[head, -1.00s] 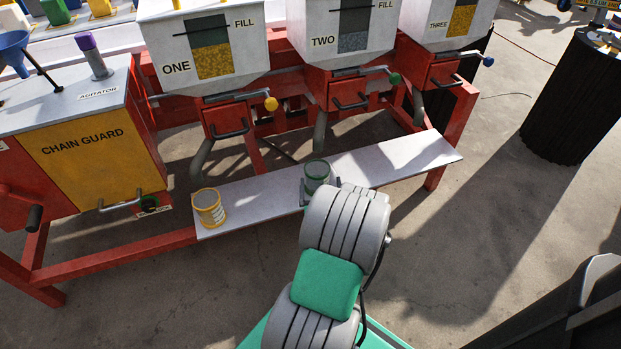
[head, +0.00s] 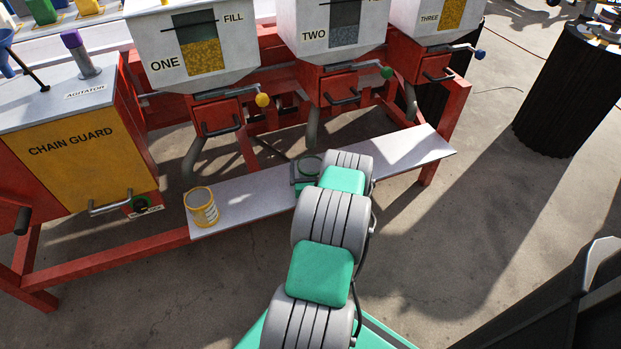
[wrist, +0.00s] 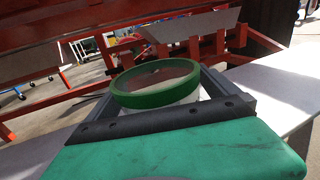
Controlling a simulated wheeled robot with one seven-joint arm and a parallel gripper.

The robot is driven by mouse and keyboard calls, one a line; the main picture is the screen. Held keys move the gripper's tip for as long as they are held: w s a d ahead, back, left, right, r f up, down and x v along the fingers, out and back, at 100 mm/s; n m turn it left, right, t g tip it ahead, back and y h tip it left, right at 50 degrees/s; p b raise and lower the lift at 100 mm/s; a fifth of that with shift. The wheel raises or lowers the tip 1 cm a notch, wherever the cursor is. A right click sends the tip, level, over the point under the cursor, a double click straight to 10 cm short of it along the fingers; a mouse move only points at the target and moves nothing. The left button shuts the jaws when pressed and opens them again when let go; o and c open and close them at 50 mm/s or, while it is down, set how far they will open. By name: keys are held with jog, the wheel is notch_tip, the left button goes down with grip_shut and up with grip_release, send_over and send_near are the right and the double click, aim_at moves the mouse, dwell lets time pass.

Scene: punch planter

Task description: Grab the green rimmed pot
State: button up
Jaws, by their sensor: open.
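The green rimmed pot (wrist: 155,101) stands upright in the wrist view, with its thick green rim and pale body showing. In the head view the pot (head: 309,165) is on the white shelf, mostly hidden by my arm and gripper. My gripper (wrist: 157,88) is open, with one finger on each side of the pot, just below the rim. I cannot tell whether the fingers touch the pot. The gripper also shows in the head view (head: 303,172), partly behind my arm.
A yellow pot (head: 202,208) stands at the left end of the white shelf (head: 245,196). Hoppers One, Two (head: 343,67) and Three hang on a red frame (head: 455,105) above and behind the shelf. A dark ribbed drum (head: 565,95) stands at the right.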

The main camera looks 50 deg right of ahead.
jog(key=shift+c, duration=0.6)
jog(key=c, duration=1.5)
